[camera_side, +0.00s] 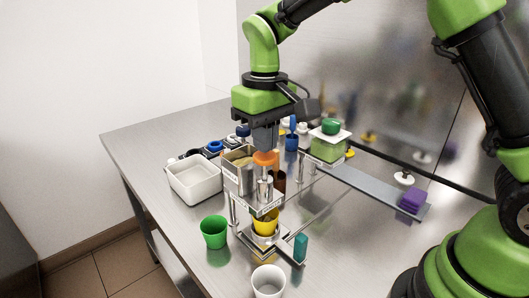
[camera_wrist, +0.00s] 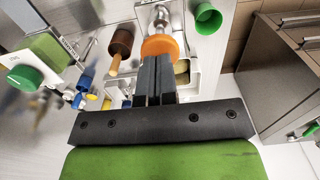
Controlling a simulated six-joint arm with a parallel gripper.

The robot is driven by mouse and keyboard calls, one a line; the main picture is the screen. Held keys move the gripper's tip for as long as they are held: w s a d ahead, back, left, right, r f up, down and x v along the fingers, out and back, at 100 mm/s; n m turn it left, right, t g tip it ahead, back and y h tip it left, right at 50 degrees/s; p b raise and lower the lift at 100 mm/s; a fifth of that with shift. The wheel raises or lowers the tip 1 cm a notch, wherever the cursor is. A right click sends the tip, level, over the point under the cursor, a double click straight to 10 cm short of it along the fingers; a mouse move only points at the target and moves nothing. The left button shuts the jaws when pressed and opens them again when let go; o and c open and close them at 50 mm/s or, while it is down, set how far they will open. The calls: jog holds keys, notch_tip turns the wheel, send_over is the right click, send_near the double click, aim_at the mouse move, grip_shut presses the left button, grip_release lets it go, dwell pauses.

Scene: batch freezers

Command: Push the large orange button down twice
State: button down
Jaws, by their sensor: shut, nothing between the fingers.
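The large orange button (camera_side: 266,158) sits on top of the metal dispensing machine (camera_side: 240,185) in the middle of the table. It also shows in the wrist view (camera_wrist: 160,46), right at the fingertips. My gripper (camera_side: 265,146) is shut and empty, pointing down directly above the button. Its fingertips (camera_wrist: 158,58) overlap the button's near edge in the wrist view. I cannot tell whether they touch it or how far down the button is. A yellow cup (camera_side: 266,222) stands under the machine's outlet.
A green cup (camera_side: 214,232) and a white cup (camera_side: 268,281) stand in front of the machine. A white bin (camera_side: 194,181) is at its left. A green-capped container (camera_side: 329,142) and a shelf with a purple block (camera_side: 411,200) are at the right.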

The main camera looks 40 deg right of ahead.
jog(key=shift+f, duration=1.6)
dwell(0.3)
jog(key=shift+r, duration=2.3)
jog(key=shift+r, duration=2.4)
